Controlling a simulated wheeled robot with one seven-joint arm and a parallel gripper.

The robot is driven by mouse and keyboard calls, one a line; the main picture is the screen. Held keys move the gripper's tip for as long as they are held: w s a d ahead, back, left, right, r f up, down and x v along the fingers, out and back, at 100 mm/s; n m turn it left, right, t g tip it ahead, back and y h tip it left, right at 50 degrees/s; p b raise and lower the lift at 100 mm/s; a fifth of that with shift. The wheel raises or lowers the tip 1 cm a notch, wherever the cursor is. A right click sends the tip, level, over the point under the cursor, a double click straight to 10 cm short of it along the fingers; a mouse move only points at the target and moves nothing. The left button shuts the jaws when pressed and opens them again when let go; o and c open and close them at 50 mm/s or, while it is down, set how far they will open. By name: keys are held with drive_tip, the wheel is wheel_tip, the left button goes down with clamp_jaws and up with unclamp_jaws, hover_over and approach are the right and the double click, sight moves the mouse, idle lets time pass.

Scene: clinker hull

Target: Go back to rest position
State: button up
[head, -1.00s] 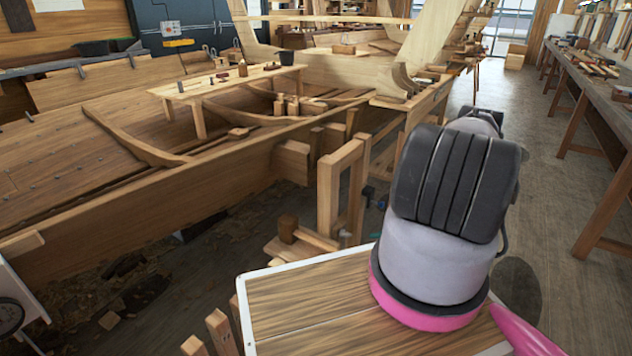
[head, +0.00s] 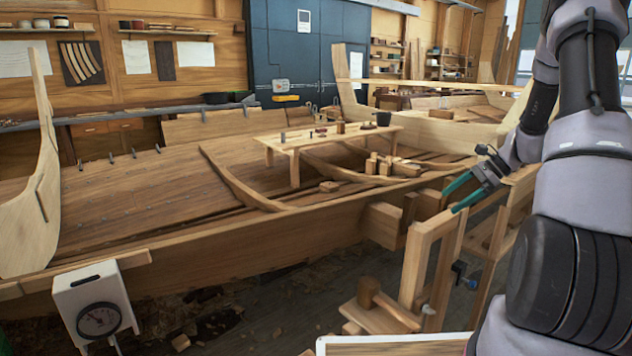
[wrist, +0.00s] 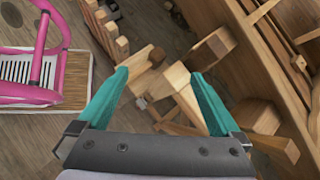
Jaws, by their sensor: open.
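My gripper (head: 457,196) has two teal fingers and is at the right of the head view, in front of the boat hull's near side. The fingers are apart and nothing is between them. The wrist view also shows the open gripper (wrist: 160,85), with wooden blocks and the floor below it. My arm comes in from the right edge of the head view.
The wooden hull (head: 110,205) fills the middle, with a small plank table (head: 325,140) inside it. A wooden frame (head: 415,265) stands close under my gripper. A white box with a dial (head: 95,310) is at lower left. A pink-framed object (wrist: 45,60) shows in the wrist view.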

drive_tip(key=s+a+r+n+h, duration=0.2)
drive_tip(key=s+a+r+n, duration=0.25)
drive_tip(key=r, duration=0.45)
drive_tip(key=s+a+r+n+h, duration=0.25)
drive_tip(key=s+a+r, duration=0.35)
drive_tip(key=r, duration=0.4)
drive_tip(key=s+a+r+n+t+h, duration=0.1)
drive_tip(key=s+a+r+n+t, duration=0.1)
drive_tip(key=s, duration=0.6)
drive_tip(key=s+a+r+n+t+h, duration=0.1)
drive_tip(key=s+a+r+n+t, duration=0.1)
drive_tip(key=s+r+n, duration=0.3)
drive_tip(key=shift+s+a+r+t, duration=0.15)
drive_tip(key=shift+s+a+t, duration=0.25)
drive_tip(key=shift+s, duration=1.15)
drive_tip(key=shift+d, duration=0.1)
